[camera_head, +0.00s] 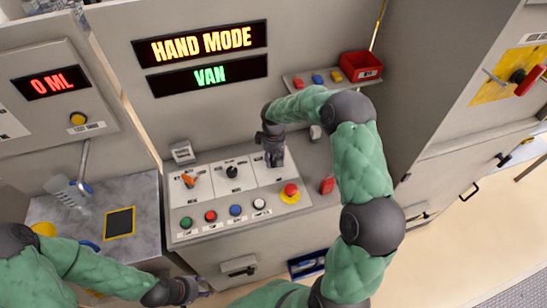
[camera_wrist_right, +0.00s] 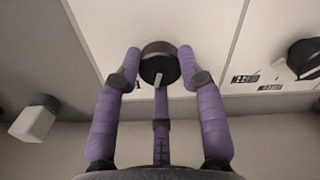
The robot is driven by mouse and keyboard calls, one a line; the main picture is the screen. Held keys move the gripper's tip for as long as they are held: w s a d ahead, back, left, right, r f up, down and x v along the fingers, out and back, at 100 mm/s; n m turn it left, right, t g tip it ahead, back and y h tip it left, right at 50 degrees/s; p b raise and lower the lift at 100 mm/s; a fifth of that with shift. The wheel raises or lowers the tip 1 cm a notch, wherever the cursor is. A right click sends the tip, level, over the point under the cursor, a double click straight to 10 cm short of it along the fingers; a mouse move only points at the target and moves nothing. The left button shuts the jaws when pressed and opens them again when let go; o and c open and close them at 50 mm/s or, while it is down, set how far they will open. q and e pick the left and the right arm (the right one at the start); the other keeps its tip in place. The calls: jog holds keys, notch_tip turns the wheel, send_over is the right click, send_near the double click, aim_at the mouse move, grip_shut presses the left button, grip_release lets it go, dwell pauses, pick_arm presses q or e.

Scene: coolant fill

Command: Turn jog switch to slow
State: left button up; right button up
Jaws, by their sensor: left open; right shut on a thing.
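The control panel (camera_head: 215,213) has three white switch plates in a row. The left plate carries an orange-handled switch (camera_head: 189,181) and the middle one a black knob (camera_head: 232,172). My right gripper (camera_head: 274,160) is over the right plate and hides its switch in the head view. In the right wrist view, my right gripper (camera_wrist_right: 160,70) is shut on a round black knob (camera_wrist_right: 160,62), with fingers on both sides of it. The label that names the jog switch is not readable. My left gripper (camera_head: 191,291) is open and empty, low in front of the panel.
Several push buttons (camera_head: 210,216) and a red emergency button (camera_head: 290,191) line the panel's front. Displays above read HAND MODE (camera_head: 200,44) and VAN (camera_head: 209,76). A red bin (camera_head: 361,66) sits on a shelf. A clear beaker (camera_head: 64,190) lies on the left bench.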

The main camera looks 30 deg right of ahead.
aim_at(273, 160)
jog(key=n+p, duration=0.1)
jog(key=n, duration=0.5)
jog(key=n+p, duration=0.2)
jog(key=n, duration=0.4)
dwell(0.7)
jog(key=o, duration=1.1)
jog(key=shift+o, duration=0.2)
notch_tip(273, 160, up, 12)
